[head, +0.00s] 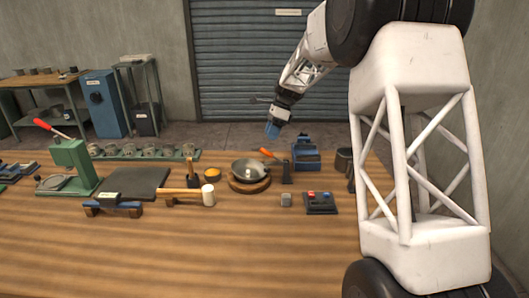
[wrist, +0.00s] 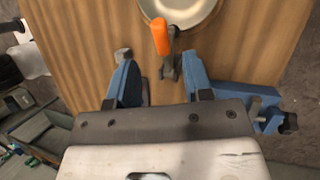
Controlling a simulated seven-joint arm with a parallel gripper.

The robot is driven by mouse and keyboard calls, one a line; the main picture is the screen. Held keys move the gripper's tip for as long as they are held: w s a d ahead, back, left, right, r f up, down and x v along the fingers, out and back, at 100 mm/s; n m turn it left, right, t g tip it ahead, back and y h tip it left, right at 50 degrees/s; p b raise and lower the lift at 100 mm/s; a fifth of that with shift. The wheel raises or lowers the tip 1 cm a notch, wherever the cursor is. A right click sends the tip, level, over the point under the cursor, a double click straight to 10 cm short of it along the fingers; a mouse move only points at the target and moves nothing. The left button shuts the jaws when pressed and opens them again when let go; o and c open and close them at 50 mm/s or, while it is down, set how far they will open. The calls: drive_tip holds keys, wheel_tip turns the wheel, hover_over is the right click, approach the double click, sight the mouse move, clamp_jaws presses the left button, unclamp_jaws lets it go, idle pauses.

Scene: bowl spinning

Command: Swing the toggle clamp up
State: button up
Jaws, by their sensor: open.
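The toggle clamp (head: 287,173) stands at the right side of the metal bowl (head: 250,170), with its orange handle (head: 268,153) sloping up to the left over the bowl's edge. In the wrist view, the orange handle (wrist: 160,36) overlaps the bowl's rim (wrist: 205,22), and the dark clamp body (wrist: 172,66) shows below it. My gripper (head: 272,131) hangs above and behind the clamp with blue fingertips. In the wrist view, my gripper's (wrist: 160,82) fingers are spread and empty. The clamp appears in the gap between them, apart from both.
A button box (head: 320,203) and a grey cube (head: 286,200) sit in front. A mallet (head: 208,195) lies left. The bench front is clear.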

sight(265, 151)
drive_tip(key=shift+f, duration=0.1)
drive_tip(key=shift+x, duration=3.85)
clamp_jaws()
